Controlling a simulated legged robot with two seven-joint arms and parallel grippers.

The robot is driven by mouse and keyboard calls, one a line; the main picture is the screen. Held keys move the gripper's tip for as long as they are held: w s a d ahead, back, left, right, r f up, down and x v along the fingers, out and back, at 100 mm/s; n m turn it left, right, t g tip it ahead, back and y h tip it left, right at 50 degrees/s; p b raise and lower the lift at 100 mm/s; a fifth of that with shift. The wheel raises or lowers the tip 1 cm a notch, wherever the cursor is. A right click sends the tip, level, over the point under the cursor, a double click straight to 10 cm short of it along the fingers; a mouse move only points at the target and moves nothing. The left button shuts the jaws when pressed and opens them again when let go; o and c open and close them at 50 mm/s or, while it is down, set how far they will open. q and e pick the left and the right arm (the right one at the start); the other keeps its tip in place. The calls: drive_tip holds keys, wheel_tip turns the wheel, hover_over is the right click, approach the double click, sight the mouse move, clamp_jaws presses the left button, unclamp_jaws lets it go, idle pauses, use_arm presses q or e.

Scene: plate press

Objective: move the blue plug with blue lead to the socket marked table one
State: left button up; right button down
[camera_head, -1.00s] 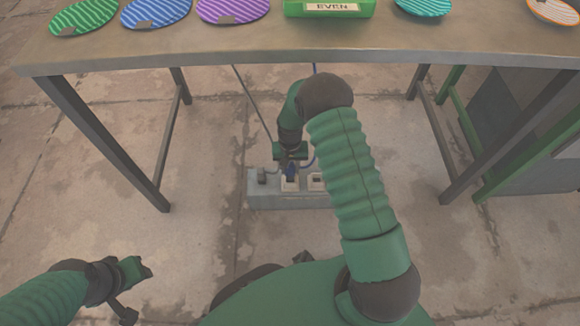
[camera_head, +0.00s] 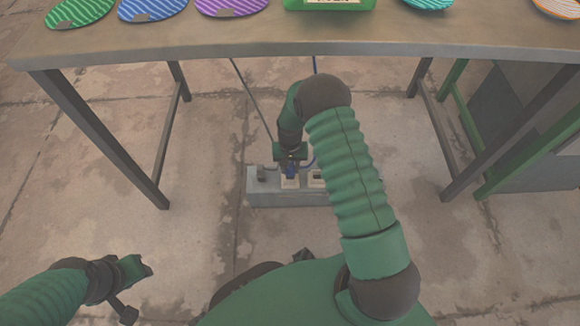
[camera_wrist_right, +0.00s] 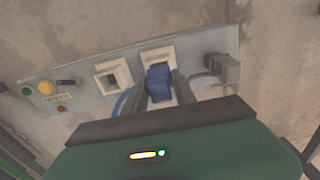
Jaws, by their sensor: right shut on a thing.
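The blue plug (camera_wrist_right: 158,84) is between the fingers of my right gripper (camera_wrist_right: 162,92), which is shut on it. The plug is at the middle socket (camera_wrist_right: 158,53) of a grey socket strip (camera_wrist_right: 200,46); I cannot tell how deep it sits. In the head view, the right gripper (camera_head: 291,164) is over the strip (camera_head: 270,199), with the blue plug (camera_head: 291,172) below it. The blue lead (camera_wrist_right: 122,103) shows beside the plug. An empty socket (camera_wrist_right: 112,79) is beside the middle one. The socket markings are too small to read. My left gripper (camera_head: 140,271) is low at left, apart from everything.
A grey plug (camera_wrist_right: 222,68) with a grey lead fills the socket on the other side.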

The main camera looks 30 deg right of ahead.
drive_tip(key=shift+f+b, duration=0.45)
drive_tip(key=shift+f, duration=0.45)
drive_tip(key=c, duration=0.9)
unclamp_jaws()
wheel_tip(320, 180, up, 7)
drive_tip(key=p, duration=0.4)
drive_tip(key=shift+f+p, duration=0.1)
drive_tip(key=shift+p, duration=0.2)
drive_tip(key=shift+r, duration=0.4)
